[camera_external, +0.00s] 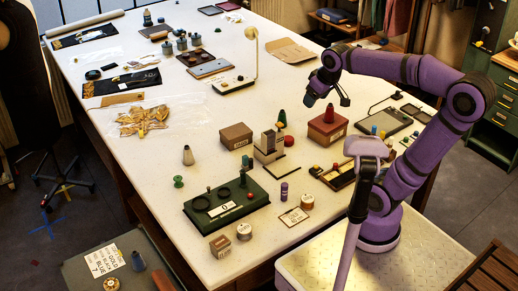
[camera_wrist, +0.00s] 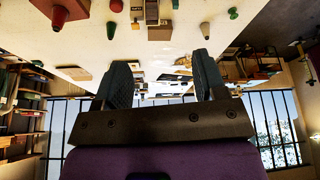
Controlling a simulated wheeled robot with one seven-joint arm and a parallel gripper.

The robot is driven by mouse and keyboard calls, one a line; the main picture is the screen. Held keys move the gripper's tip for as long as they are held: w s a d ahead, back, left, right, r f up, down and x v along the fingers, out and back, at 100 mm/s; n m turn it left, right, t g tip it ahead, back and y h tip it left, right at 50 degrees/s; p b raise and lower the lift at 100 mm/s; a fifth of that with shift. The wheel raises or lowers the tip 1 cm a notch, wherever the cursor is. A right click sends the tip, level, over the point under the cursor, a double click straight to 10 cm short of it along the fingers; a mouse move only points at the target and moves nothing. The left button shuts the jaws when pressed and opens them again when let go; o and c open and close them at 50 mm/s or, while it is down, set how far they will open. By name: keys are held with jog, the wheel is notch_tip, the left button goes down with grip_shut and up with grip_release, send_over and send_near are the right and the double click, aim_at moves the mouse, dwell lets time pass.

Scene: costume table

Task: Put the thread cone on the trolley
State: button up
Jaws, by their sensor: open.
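Several cone shapes show, and I cannot tell which one the task means. A pale cone with a dark tip (camera_external: 188,156) stands upright on the white table's left half; it also shows in the wrist view (camera_wrist: 204,29). A red cone (camera_external: 329,114) stands on a red-brown box, also in the wrist view (camera_wrist: 60,15). A dark green cone (camera_external: 282,118) stands near the beige block. The trolley (camera_external: 75,270) seems to be the low grey surface at the bottom left, beside the table. My gripper (camera_external: 327,99) is open and empty above the table, near the red cone's box.
A green tray with a dial card (camera_external: 225,211), a green spool (camera_external: 178,181) and a cardboard box (camera_external: 236,136) stand near the pale cone. A card (camera_external: 105,260) and a blue-grey item (camera_external: 138,261) are on the trolley. The table's left front area (camera_external: 145,185) is mostly clear.

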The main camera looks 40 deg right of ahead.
jog(key=s+d+f+m, duration=0.2)
jog(key=s+d+f, duration=0.3)
jog(key=s, duration=0.5)
jog(key=shift+s+t+h, duration=0.15)
jog(key=shift+t+h, duration=0.15)
jog(key=shift+t, duration=0.1)
